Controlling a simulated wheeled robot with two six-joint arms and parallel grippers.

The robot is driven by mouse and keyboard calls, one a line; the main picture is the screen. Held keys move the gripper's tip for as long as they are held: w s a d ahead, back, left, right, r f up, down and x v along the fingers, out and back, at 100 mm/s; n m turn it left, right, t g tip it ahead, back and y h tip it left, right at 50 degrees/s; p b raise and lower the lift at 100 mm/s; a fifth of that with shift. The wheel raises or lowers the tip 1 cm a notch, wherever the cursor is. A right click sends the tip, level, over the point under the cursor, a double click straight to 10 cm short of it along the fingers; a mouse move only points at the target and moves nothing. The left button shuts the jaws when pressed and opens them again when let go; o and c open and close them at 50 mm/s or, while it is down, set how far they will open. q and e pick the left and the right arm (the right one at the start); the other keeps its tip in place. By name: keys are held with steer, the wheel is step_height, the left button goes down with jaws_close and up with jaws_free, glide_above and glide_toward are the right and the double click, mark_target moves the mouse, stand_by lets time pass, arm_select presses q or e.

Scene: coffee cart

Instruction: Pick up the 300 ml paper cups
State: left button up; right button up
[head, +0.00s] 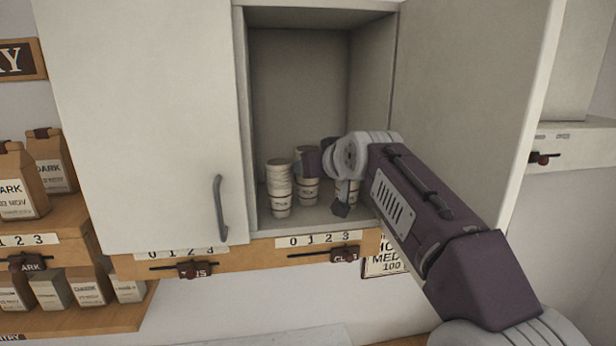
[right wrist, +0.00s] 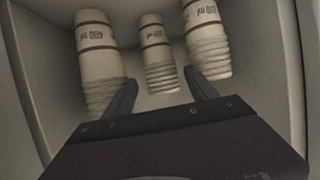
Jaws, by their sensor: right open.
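Three stacks of white paper cups with dark bands stand upright inside the open cabinet: a left stack (head: 280,190), a middle stack (head: 308,188) and a right stack partly hidden behind my right gripper. The right wrist view shows the stacks with rims downward in the picture: one at left (right wrist: 97,55), a shorter one in the middle (right wrist: 157,50) and one at right (right wrist: 206,40). The size print is too small to read surely. My right gripper (right wrist: 161,93) is open and empty, its fingers pointing toward the middle stack. My left gripper is not in view.
The cabinet's right door (head: 465,90) stands open beside my right arm; the left door (head: 145,110) is shut. Cabinet side walls are close around the stacks. A wooden rail with sliders (head: 270,254) runs below. Bags (head: 20,185) stand on shelves at left.

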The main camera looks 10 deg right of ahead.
steer(key=p+x, duration=0.3)
steer(key=x, duration=0.2)
steer(key=shift+f, duration=0.25)
steer(key=shift+s, duration=0.35)
steer(key=shift+w+f, duration=0.1)
steer(key=shift+w, duration=0.25)
steer(key=c, duration=1.3)
steer(key=shift+s, duration=0.1)
